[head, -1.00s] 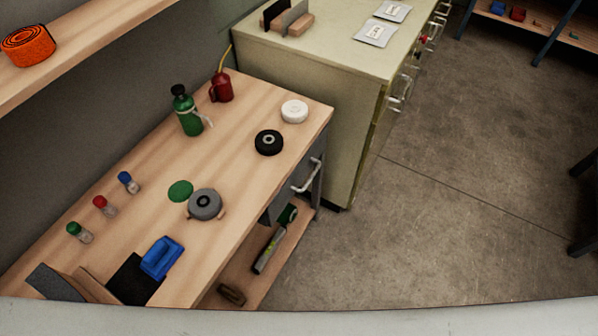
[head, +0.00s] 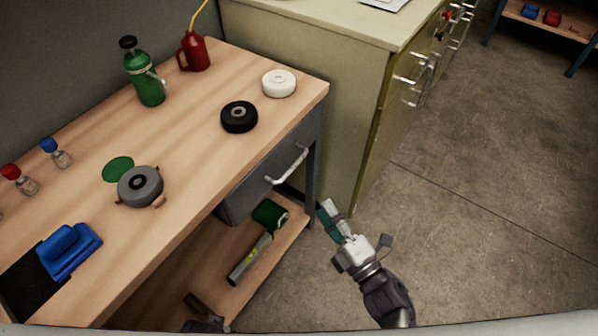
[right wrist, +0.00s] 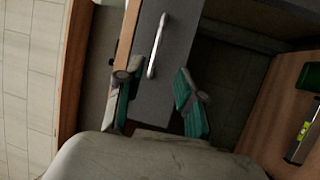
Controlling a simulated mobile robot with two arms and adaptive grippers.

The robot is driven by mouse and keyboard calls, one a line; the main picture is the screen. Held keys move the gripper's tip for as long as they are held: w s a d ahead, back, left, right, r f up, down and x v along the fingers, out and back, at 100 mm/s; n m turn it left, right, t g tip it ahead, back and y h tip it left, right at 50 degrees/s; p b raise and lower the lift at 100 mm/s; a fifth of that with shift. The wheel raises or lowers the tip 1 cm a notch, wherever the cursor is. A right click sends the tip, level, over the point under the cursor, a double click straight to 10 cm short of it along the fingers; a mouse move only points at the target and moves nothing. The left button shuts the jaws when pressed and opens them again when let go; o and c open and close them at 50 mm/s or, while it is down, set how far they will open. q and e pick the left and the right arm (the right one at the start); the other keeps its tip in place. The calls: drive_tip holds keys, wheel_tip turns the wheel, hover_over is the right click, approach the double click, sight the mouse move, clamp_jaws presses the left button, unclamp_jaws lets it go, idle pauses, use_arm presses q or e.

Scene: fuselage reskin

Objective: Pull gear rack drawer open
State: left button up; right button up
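The grey drawer (head: 262,182) sits under the top of the wooden workbench and looks shut. Its silver bar handle (head: 288,166) is on the front face. The handle also shows in the right wrist view (right wrist: 157,46), ahead of and between the fingers. My right gripper (head: 328,216) is in front of the bench, below and right of the handle, apart from it. In the right wrist view (right wrist: 156,100) its teal-padded fingers are spread with nothing between them. My left gripper is not clearly seen; a dark shape lies at the head view's bottom edge.
A beige cabinet (head: 305,110) stands close beside the bench's far end. The lower shelf (head: 270,262) holds a level (head: 249,260) and a green roll-like item (head: 269,213). A black disc (head: 239,117) and a white disc (head: 279,83) lie on the top. Floor on the right is clear.

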sight(294, 165)
drive_tip(key=x, duration=1.4)
drive_tip(key=shift+s, duration=0.1)
clamp_jaws()
